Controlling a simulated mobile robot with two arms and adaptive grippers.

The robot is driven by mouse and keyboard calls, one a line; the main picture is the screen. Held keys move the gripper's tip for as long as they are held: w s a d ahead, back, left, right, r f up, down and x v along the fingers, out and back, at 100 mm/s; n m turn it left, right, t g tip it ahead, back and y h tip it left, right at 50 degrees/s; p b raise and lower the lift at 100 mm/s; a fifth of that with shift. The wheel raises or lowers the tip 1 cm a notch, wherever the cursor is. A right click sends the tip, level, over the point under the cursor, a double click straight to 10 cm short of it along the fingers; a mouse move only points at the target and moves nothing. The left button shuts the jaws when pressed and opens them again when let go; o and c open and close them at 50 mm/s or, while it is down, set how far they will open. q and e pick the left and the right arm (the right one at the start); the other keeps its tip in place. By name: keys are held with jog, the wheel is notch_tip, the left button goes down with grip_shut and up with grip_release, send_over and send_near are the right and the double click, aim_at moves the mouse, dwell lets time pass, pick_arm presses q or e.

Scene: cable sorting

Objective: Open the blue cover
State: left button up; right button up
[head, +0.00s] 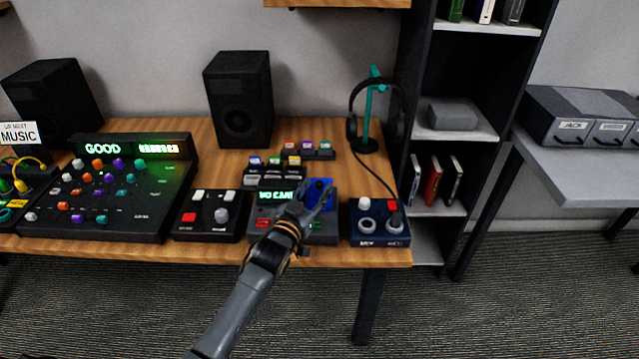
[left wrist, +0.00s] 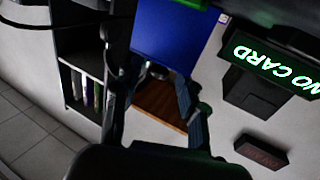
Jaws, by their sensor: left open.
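The blue cover (head: 320,187) is on the right part of a grey device (head: 322,237) with a lit "NO CARD" display (head: 276,196). My left gripper (head: 318,199) is over the device, in front of the cover, and hides part of both. In the left wrist view the cover is a flat blue panel (left wrist: 172,34) at the top, beyond the open fingers (left wrist: 148,72). Nothing is held between them. I cannot tell whether a finger touches the cover, or how far it is raised. My right gripper is not in view.
A dark blue box with knobs (head: 379,222) stands close right, and a black switch box (head: 210,215) close left. Small coloured cartridges (head: 276,168) sit behind. A headphone stand (head: 369,110) and speaker (head: 238,98) stand at the back. The table's front edge is near.

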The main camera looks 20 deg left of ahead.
pick_arm(q)
jog(key=shift+w+d, duration=0.2)
jog(key=shift+w, duration=1.15)
grip_shut()
